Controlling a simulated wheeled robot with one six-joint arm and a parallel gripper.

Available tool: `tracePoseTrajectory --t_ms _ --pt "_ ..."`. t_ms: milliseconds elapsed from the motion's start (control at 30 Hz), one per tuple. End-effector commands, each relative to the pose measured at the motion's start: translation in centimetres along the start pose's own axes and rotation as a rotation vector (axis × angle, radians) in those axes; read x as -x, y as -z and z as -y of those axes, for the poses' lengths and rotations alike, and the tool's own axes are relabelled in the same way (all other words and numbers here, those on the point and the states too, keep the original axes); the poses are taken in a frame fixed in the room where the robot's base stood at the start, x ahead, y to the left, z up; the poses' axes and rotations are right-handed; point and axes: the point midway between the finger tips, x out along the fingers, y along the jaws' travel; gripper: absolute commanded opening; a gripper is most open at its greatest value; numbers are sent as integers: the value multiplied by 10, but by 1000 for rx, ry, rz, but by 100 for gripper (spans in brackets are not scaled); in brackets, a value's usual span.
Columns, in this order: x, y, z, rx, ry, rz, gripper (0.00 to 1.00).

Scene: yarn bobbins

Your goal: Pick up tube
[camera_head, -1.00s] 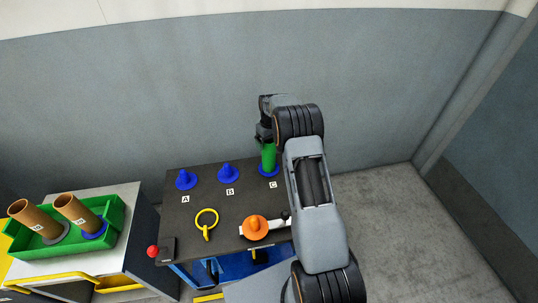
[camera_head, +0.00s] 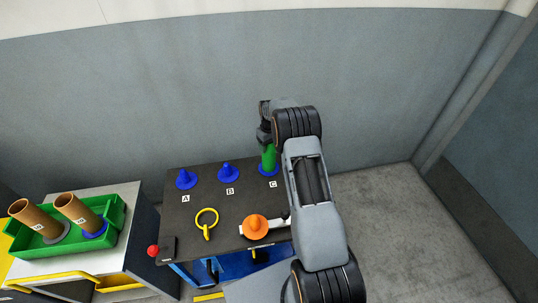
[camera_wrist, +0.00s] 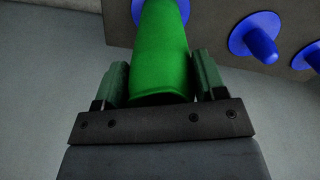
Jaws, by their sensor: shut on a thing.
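A green tube (camera_head: 268,160) stands upright on the blue holder at C (camera_head: 277,174) on the dark table. My gripper (camera_head: 266,143) is at the tube's upper part, coming from above. In the wrist view the green tube (camera_wrist: 163,50) lies between the two fingers of my gripper (camera_wrist: 161,80), which are shut on it. The tube's far end still meets a blue base (camera_wrist: 136,12). Part of the tube is hidden by my gripper and arm in the head view.
Empty blue pegs stand at A (camera_head: 187,180) and B (camera_head: 228,174). A yellow ring (camera_head: 206,222) and an orange cone-shaped piece (camera_head: 255,227) are nearer. A green crate (camera_head: 112,220) with two brown tubes (camera_head: 78,212) stands left. A wall (camera_head: 200,90) rises behind the table.

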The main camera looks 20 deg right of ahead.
Motion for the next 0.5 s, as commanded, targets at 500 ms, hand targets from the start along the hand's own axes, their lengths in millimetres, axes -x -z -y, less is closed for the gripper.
tracePoseTrajectory --t_ms 500 --pt "8 0 0 0 -1 -2 29"
